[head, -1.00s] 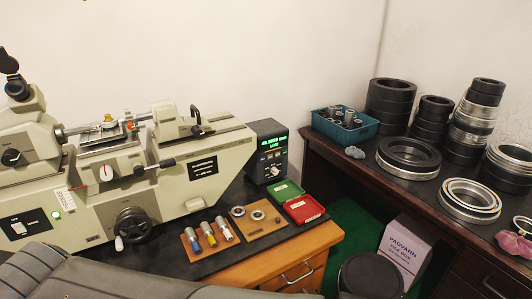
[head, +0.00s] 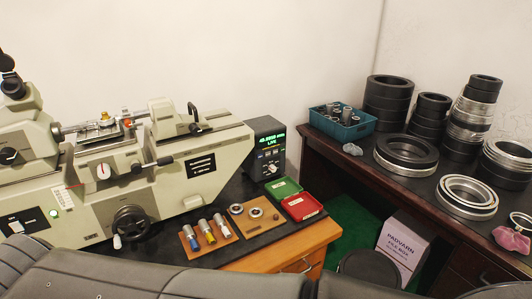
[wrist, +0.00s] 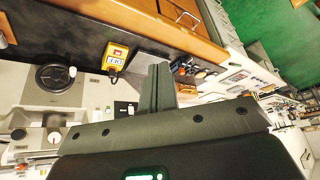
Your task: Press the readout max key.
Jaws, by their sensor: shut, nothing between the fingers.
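The readout (head: 266,146) is a dark box at the right end of the measuring machine, in the head view. Its screen shows green digits and the word LIVE. A row of small keys (head: 268,154) lies under the screen, with a round knob below; the key labels are too small to read, so I cannot tell which is max. My gripper (wrist: 160,78) shows in the wrist view with its dark fingers together and nothing between them. It is apart from the readout, which I cannot make out in the wrist view. The gripper is not visible in the head view.
The measuring machine (head: 150,165) fills the left bench. A wooden stand with cylinders (head: 208,236), a ring board (head: 256,214), and green (head: 284,188) and red (head: 302,206) trays lie before the readout. A yellow control box (wrist: 116,56) shows in the wrist view.

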